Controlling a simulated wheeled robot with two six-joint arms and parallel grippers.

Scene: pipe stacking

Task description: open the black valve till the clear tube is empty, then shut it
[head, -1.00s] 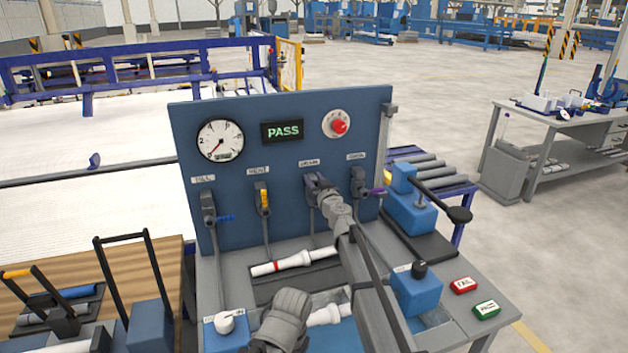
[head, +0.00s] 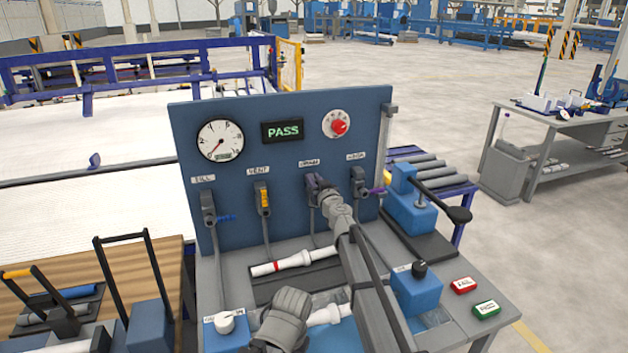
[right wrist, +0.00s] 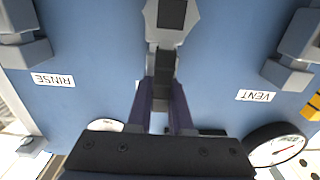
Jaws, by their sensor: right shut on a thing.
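The black valve sits on the blue panel (head: 285,110) under the third label from the left. My right gripper (head: 317,185) is at this valve and hides most of it in the head view. In the right wrist view, the two dark fingers of the right gripper (right wrist: 163,112) are shut on the black handle (right wrist: 165,68), which runs straight from the grey valve body (right wrist: 170,25). A grey part of my own arm shows at the lower middle of the head view, but no left gripper jaws show.
A blue-handled valve (head: 210,208), a yellow-handled valve (head: 263,198) and a purple-handled valve (head: 360,184) flank the black one. A gauge (head: 220,140) reads low and a display (head: 283,131) reads PASS. A white pipe (head: 290,262) lies on the bench below.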

